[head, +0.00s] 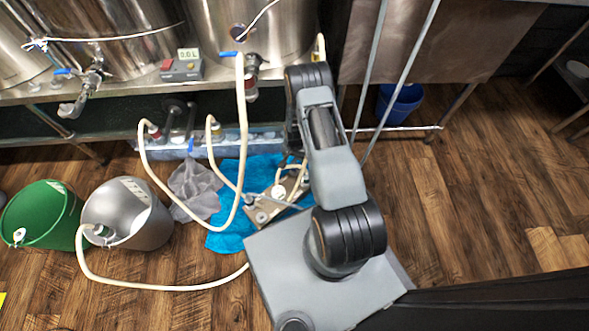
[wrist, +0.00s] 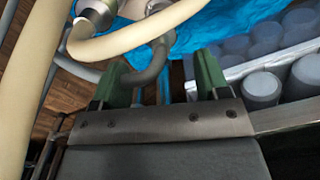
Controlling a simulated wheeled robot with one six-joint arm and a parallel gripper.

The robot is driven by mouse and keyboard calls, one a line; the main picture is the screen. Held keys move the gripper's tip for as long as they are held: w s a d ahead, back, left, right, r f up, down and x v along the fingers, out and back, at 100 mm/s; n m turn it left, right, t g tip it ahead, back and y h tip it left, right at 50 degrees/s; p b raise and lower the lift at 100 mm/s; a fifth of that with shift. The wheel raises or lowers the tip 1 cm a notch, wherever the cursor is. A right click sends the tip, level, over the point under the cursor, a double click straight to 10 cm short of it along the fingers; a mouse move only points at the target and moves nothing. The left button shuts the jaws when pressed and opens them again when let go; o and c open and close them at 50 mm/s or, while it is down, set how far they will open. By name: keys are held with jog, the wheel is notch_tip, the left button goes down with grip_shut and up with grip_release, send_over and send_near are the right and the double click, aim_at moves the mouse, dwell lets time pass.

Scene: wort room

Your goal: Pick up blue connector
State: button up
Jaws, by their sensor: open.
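My gripper (wrist: 165,76) shows in the wrist view with its two green fingers apart. A grey curved hose (wrist: 150,72) passes between and in front of the fingers. A narrow blue piece (wrist: 164,94) shows between the fingers, partly covered by the hose; I cannot tell whether it is the blue connector. In the head view a small blue piece (head: 190,145) shows at the front of the low tray, also too small to identify. The gripper itself is hidden behind my arm in the head view.
A blue cloth (head: 225,241) lies on the floor beside a grey cloth (head: 196,190). Cream hoses (head: 243,130) loop down from the tanks. A green bucket (head: 38,222) and a silver bucket (head: 150,228) stand left. A tray of containers (wrist: 225,72) is right in the wrist view.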

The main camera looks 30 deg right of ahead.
aim_at(295, 165)
jog(key=shift+a+f+b, duration=0.1)
jog(key=shift+f+b, duration=1.75)
jog(key=shift+f, duration=1.95)
jog(key=shift+r, duration=0.1)
jog(key=shift+c, duration=0.5)
jog(key=c, duration=1)
jog(key=shift+r, duration=0.1)
